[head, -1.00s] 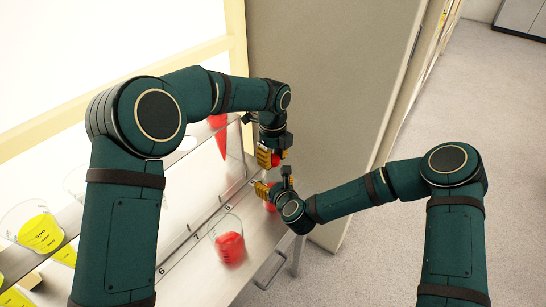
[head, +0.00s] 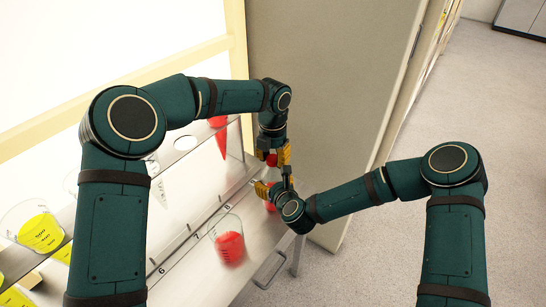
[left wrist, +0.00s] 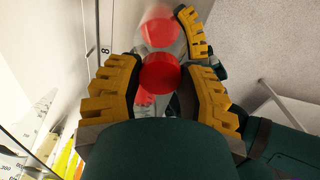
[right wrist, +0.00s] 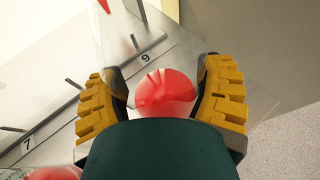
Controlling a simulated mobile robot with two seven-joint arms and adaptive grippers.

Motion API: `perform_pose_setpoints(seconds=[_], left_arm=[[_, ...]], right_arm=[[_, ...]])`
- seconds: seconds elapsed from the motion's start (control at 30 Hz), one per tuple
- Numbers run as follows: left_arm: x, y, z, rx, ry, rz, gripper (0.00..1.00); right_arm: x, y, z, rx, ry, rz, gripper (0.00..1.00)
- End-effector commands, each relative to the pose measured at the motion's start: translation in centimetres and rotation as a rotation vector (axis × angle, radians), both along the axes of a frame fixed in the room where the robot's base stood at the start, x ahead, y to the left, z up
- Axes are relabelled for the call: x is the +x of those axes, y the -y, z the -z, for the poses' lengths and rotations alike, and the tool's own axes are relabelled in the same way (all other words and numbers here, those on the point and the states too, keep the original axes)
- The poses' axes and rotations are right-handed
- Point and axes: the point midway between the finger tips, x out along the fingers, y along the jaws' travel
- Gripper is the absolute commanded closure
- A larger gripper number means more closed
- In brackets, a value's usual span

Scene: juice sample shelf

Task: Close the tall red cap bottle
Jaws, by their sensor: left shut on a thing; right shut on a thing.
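The red cap (head: 271,159) is between the fingers of my left gripper (head: 275,156), which is shut on it. In the left wrist view the cap (left wrist: 160,73) shows as a red disc between the yellow fingers. Below it in the head view, my right gripper (head: 264,190) is shut on a clear bottle with red contents (head: 270,207). The bottle's red contents fill the gap between the fingers in the right wrist view (right wrist: 165,92). The bottle's neck is mostly hidden, and I cannot tell whether the cap touches it.
A clear beaker with red liquid (head: 229,247) stands on the metal shelf near the numbers 7 and 8. A red cone-shaped vessel (head: 221,140) is behind, and a beaker with yellow contents (head: 40,232) is at left. A grey panel (head: 330,100) rises behind my grippers.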

Motion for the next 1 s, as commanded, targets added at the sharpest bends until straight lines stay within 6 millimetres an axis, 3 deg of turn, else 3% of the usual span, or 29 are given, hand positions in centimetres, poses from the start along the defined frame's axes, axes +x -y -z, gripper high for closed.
perform_pose_setpoints(seconds=[0.07,0.1,0.17,0.47,0.8,1.0], left_arm=[[0.0,0.0,0.0,0.000,0.001,-0.001,0.69],[0.0,0.0,0.0,0.000,0.001,-0.002,0.47],[0.0,0.0,0.0,0.000,0.001,-0.002,0.31],[-0.1,0.1,-0.3,-0.002,-0.001,-0.001,0.31],[0.0,0.1,-4.1,0.000,0.001,-0.001,0.31],[0.0,0.0,-4.6,-0.001,-0.001,-0.002,0.31]], right_arm=[[0.0,0.0,-0.1,0.000,0.001,0.000,1.00],[0.0,0.0,-0.1,0.000,0.001,0.000,1.00],[0.0,0.0,-0.1,0.000,0.001,0.000,1.00],[0.0,0.0,-0.1,0.000,0.001,0.000,1.00],[0.0,0.0,0.0,0.000,0.001,0.000,1.00],[0.0,0.0,-0.1,0.000,0.001,0.000,1.00]])
